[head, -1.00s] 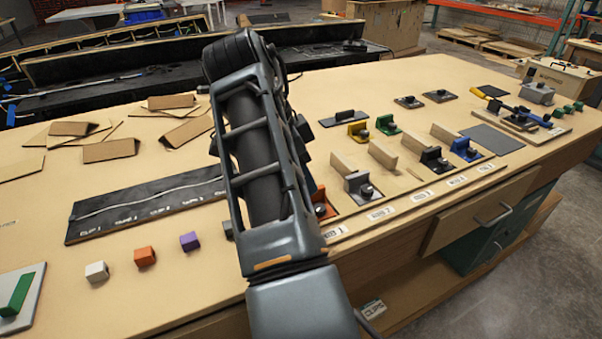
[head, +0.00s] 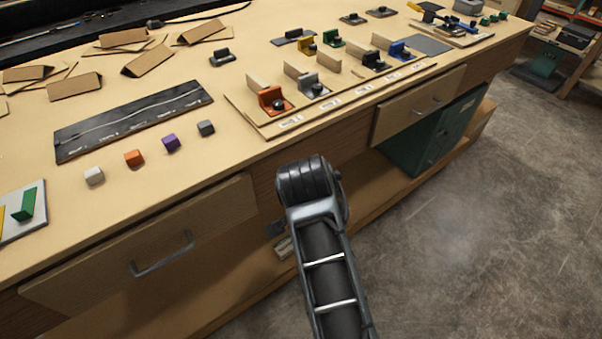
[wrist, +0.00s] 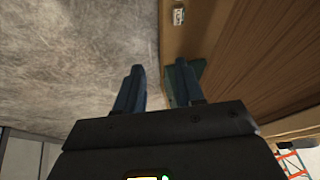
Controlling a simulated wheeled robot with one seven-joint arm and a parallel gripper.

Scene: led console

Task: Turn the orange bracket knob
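The orange bracket (head: 268,95) stands at the left end of the front row on the wooden board on the bench. Its dark round knob (head: 280,104) faces the bench's front edge, and a small wooden block stands behind it. My gripper shows in the wrist view with its two fingers (wrist: 157,88) apart and nothing between them. That view shows floor and the bench's wooden front, with no bracket. In the head view my arm is low in front of the bench, well away from the bracket, and the gripper's fingers are hidden.
Grey, black and blue brackets continue the row to the right, with a grey one (head: 308,83) closest. Small cubes, including an orange cube (head: 134,158), lie to the left. A drawer (head: 150,250) and a green cabinet (head: 437,133) are below the bench top. The floor (head: 470,230) is open.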

